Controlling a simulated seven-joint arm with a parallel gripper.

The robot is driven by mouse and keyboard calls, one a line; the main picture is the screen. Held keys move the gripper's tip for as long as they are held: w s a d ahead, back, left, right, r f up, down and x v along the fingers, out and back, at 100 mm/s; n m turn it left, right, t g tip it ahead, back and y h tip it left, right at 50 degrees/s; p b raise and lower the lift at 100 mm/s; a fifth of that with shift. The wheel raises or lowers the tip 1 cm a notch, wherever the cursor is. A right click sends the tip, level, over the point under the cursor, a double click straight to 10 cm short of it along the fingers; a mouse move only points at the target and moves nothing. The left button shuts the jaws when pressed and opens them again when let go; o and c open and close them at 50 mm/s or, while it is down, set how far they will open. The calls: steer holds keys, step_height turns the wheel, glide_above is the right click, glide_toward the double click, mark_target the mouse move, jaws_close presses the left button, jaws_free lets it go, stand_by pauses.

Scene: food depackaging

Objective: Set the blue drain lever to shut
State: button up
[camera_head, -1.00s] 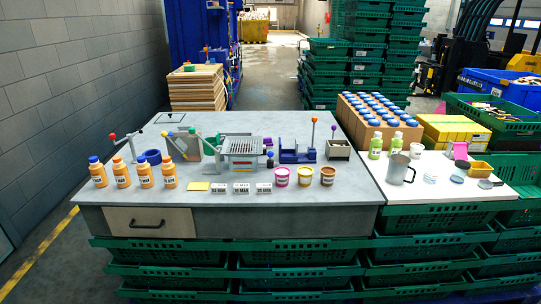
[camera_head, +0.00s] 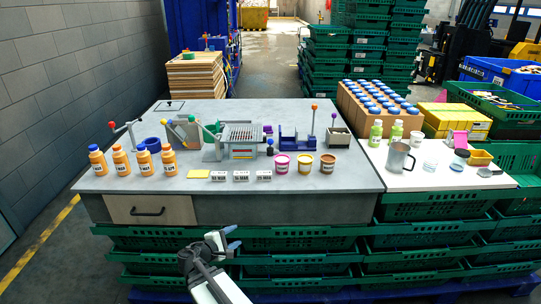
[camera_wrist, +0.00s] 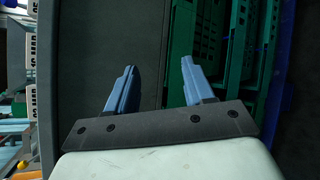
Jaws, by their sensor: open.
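On the grey workbench (camera_head: 340,183), a small post with a dark blue knob (camera_head: 270,142) stands just right of the grated machine (camera_head: 241,138). My gripper (camera_head: 236,237) is in front of the bench, low in the picture before the green crates, well apart from both knobs. In the wrist view its two blue fingers (camera_wrist: 158,70) are spread with nothing between them. Neither blue knob can be made out there.
Several orange bottles (camera_head: 145,163) line the bench's front left. Label blocks (camera_head: 241,176) and three tubs (camera_head: 304,164) stand along the front edge. A metal jug (camera_head: 398,158) stands on the white board.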

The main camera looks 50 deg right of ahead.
steer(key=w+d+r+n+t+h, duration=0.1)
steer(key=w+d+r+h, duration=0.15)
steer(key=r, duration=0.65)
steer(key=w+d+r+n+t+h, duration=0.1)
steer(key=w+d+r+h, duration=0.15)
steer(key=r, duration=0.65)
steer(key=g+y, duration=0.1)
glide_toward(269, 143)
steer(key=shift+n, duration=0.3)
steer(key=d, duration=0.3)
steer(key=w+d, duration=0.1)
steer(key=d, duration=0.3)
steer(key=w+d, duration=0.1)
steer(key=d, duration=0.3)
steer(key=shift+w, duration=0.15)
jaws_close()
